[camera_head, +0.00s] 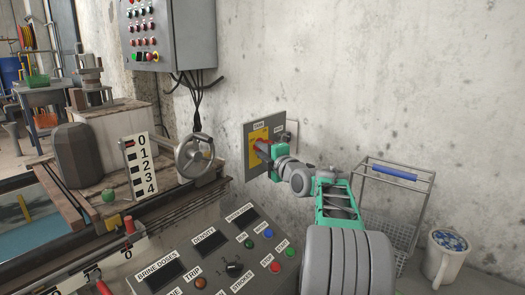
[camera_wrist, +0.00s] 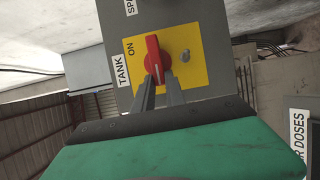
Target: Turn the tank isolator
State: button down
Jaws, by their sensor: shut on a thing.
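The tank isolator is a red rotary handle (camera_wrist: 154,57) on a yellow plate (camera_wrist: 190,77) on a grey panel, with "TANK" and "ON" labels beside it in the wrist view. The handle's white mark lies along its length. My gripper (camera_wrist: 157,80) is shut on the lower end of the red handle, one grey finger on each side. In the head view the grey panel (camera_head: 250,171) is on the concrete wall, and my gripper (camera_head: 263,149) reaches it from the right. My fingers cover part of the handle there.
A grey handwheel (camera_head: 194,156) stands left of the panel. A control console (camera_head: 215,255) with buttons lies below it. A wire basket trolley (camera_head: 392,210) and a white mug-like bucket (camera_head: 445,258) stand at the right. A button cabinet (camera_head: 170,35) hangs above left.

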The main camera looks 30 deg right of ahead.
jog(key=c, duration=1.4)
grip_release()
jog(key=s, duration=0.4)
jog(key=s+p, duration=0.1)
jog(key=s, duration=0.2)
jog(key=shift+s+a+p, duration=0.2)
jog(key=shift+s+p, duration=0.1)
jog(key=shift+s, duration=0.1)
